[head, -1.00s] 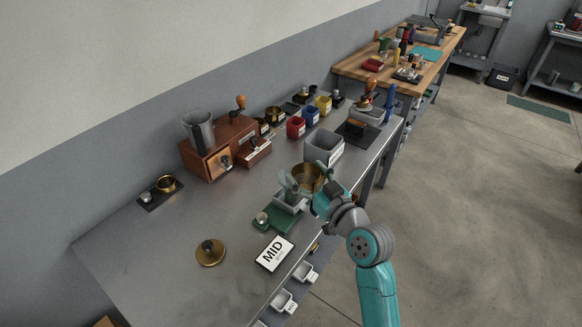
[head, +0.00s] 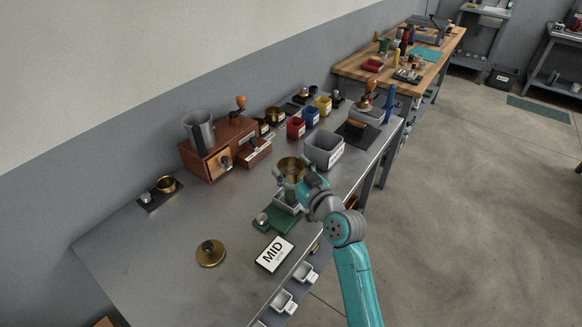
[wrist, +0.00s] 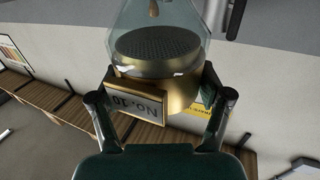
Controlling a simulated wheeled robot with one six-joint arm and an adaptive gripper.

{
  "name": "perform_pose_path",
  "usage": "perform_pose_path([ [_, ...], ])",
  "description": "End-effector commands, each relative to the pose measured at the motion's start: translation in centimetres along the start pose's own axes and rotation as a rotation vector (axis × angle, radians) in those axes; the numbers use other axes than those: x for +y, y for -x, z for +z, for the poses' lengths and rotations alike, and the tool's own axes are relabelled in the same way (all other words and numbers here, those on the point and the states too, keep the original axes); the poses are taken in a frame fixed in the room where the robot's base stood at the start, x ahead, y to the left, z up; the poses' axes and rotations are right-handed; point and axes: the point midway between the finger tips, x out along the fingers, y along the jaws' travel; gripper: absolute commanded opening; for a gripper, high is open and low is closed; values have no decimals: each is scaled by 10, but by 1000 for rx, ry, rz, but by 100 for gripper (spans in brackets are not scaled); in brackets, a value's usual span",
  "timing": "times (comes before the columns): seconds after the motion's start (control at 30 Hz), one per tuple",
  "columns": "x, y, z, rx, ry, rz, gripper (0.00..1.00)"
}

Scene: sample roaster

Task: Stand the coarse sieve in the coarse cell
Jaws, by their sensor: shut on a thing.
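My gripper (head: 305,184) is shut on a round brass sieve (head: 290,166) and holds it in the air over the front part of the grey bench. In the wrist view the sieve (wrist: 150,90) shows a dark mesh disc and a tag (wrist: 135,104) reading NO. 10, upside down in the picture. One finger lies at each side of it. A clear, glass-like shape (wrist: 200,25) shows around the mesh; I cannot tell what it is. I cannot make out which place is the coarse cell.
A green scale (head: 270,222) and a MID card (head: 274,254) are below my gripper. A grey bin (head: 325,150) stands close to the right. A wooden roaster unit (head: 212,160) is behind left. A brass lid (head: 210,253) lies front left.

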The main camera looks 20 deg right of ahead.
Motion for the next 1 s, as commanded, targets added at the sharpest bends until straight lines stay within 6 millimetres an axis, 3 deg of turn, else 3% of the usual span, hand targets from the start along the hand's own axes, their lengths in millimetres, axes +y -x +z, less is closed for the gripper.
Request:
perform_pose_path([
  [0.13, 0, 0, 1, 0, 0, 0, 36],
  [0.17, 0, 0, 1, 0, 0, 0, 85],
  [0.23, 0, 0, 1, 0, 0, 0, 100],
  [0.67, 0, 2, 5, -2, -1, 0, 100],
  [1.0, 0, 59, 5, -2, -1, 3, 100],
])
